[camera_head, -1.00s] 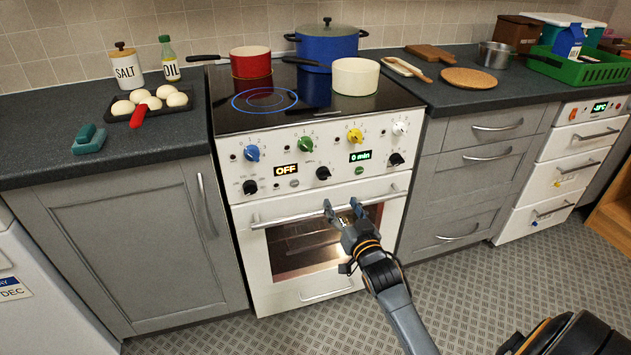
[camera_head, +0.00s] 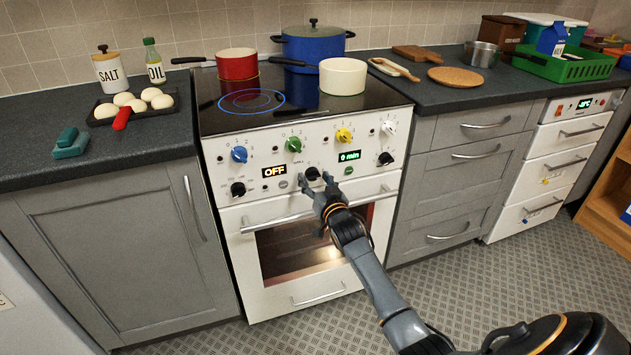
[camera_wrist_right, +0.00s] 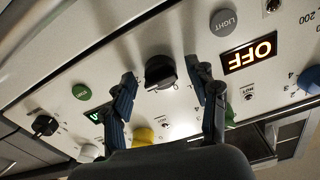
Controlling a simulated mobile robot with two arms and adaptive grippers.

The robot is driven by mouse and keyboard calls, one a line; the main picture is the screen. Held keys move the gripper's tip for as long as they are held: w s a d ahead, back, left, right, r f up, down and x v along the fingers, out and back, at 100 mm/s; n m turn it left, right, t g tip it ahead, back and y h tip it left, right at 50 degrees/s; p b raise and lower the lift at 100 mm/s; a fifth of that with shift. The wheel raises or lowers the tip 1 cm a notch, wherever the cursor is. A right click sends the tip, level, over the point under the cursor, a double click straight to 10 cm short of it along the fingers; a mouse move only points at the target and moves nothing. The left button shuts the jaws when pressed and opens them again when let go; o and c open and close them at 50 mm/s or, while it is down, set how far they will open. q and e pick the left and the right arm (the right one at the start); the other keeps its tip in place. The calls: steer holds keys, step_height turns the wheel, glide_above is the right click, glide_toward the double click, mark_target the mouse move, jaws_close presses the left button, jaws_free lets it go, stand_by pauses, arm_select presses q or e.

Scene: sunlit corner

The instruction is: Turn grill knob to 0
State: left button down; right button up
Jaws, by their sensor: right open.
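The white stove's panel carries black knobs in its lower row. The middle black knob (camera_head: 313,173), apparently the grill knob, sits right of the OFF display (camera_head: 274,172); its label is too small to read for sure. My right gripper (camera_head: 316,185) is open at this knob. In the right wrist view the black knob (camera_wrist_right: 160,71) lies between the two spread fingers of the gripper (camera_wrist_right: 163,82), with a gap on each side. I cannot clearly read its setting. My left gripper is not in view.
The oven handle (camera_head: 278,221) runs just below the panel. Blue (camera_head: 239,154), green (camera_head: 294,144), yellow (camera_head: 344,135) and white (camera_head: 389,127) knobs form the upper row. Black knobs stand left (camera_head: 238,189) and right (camera_head: 386,159). Pots stand on the hob.

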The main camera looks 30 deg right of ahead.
steer(key=shift+c, duration=0.3)
steer(key=c, duration=1.1)
